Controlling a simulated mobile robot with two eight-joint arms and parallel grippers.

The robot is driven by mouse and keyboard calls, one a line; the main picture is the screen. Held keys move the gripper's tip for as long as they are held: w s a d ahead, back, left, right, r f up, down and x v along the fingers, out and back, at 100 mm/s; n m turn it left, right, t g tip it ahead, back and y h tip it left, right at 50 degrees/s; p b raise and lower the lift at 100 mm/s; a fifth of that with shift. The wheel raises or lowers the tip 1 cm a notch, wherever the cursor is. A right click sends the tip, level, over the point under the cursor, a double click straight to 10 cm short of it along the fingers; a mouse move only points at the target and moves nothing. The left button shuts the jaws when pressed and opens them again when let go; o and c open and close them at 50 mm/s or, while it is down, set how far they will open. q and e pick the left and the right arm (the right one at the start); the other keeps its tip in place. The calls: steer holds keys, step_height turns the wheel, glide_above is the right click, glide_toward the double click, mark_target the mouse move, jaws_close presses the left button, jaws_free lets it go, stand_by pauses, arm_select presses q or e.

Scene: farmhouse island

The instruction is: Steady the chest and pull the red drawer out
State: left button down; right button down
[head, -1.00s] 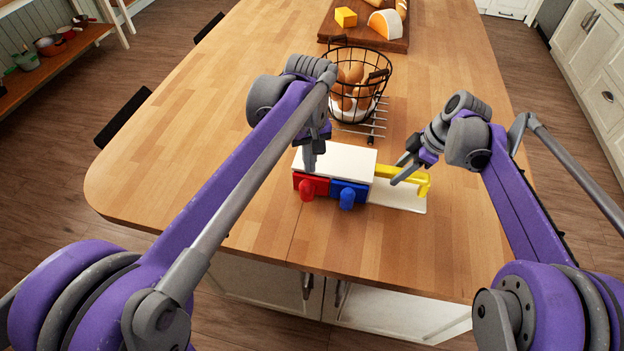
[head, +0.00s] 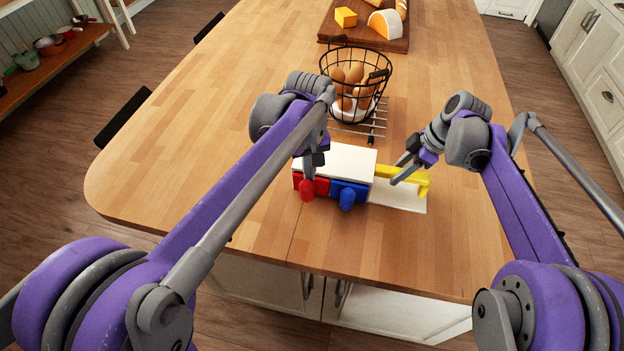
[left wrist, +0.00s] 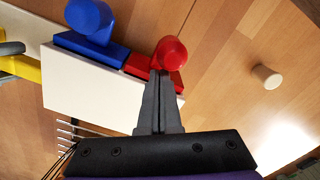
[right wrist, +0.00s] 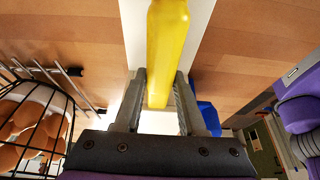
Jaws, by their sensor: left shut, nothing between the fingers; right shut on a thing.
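The white-topped chest (head: 340,160) stands on the wooden island, with the red drawer (head: 320,187) and the blue drawer (head: 342,185) side by side at its front. The red drawer's round knob (head: 306,191) sticks out; it also shows in the left wrist view (left wrist: 171,52). My left gripper (head: 309,177) is shut and empty, its tips right by the red knob; I cannot tell if they touch it. My right gripper (head: 398,175) is shut on the yellow handle (right wrist: 166,45) at the chest's right side. The red drawer looks closed or nearly so.
A wire basket of eggs (head: 355,85) stands on a rack (head: 372,130) behind the chest. A cheese board (head: 370,35) lies further back. A small pale peg (left wrist: 267,76) shows in the left wrist view.

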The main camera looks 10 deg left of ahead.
arm_select(q)
steer(key=shift+s, duration=0.65)
arm_select(e)
steer(key=shift+f, duration=0.15)
arm_select(q)
steer(key=shift+s, duration=1.9)
step_height(320, 180, up, 7)
steer(key=s, duration=0.1)
steer(key=shift+s, duration=0.15)
stand_by(0.8)
arm_select(e)
steer(key=shift+c, duration=2)
jaws_free()
